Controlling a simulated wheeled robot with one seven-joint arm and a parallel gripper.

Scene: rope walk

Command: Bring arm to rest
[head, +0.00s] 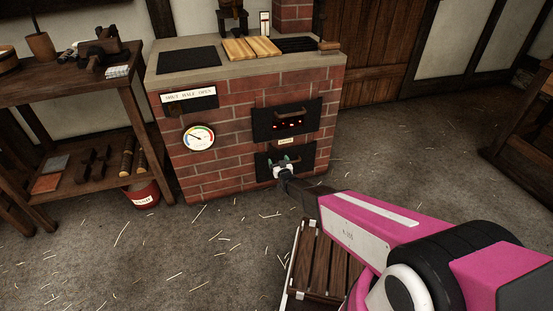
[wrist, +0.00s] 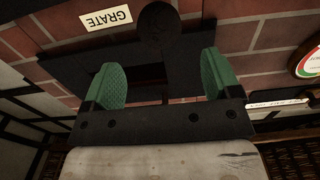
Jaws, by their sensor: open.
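My pink and white arm (head: 375,228) reaches out from the lower right in the head view. My gripper (head: 284,162) is in front of the lower black door (head: 267,163) of a brick stove. In the wrist view my gripper (wrist: 164,82) has its two green finger pads well apart, with nothing held between them. A dark plate and a rounded dark part (wrist: 158,25) of the stove front lie just beyond the fingers. Whether the fingers touch the door cannot be told.
The brick stove (head: 229,141) has an upper door (head: 287,118) with a red glow and a gauge (head: 198,137). A label reading GRATE (wrist: 106,19) is close by. A wooden shelf table (head: 65,88) and red bucket (head: 143,195) stand left. A slatted wooden platform (head: 322,262) is below my arm. Left floor is open.

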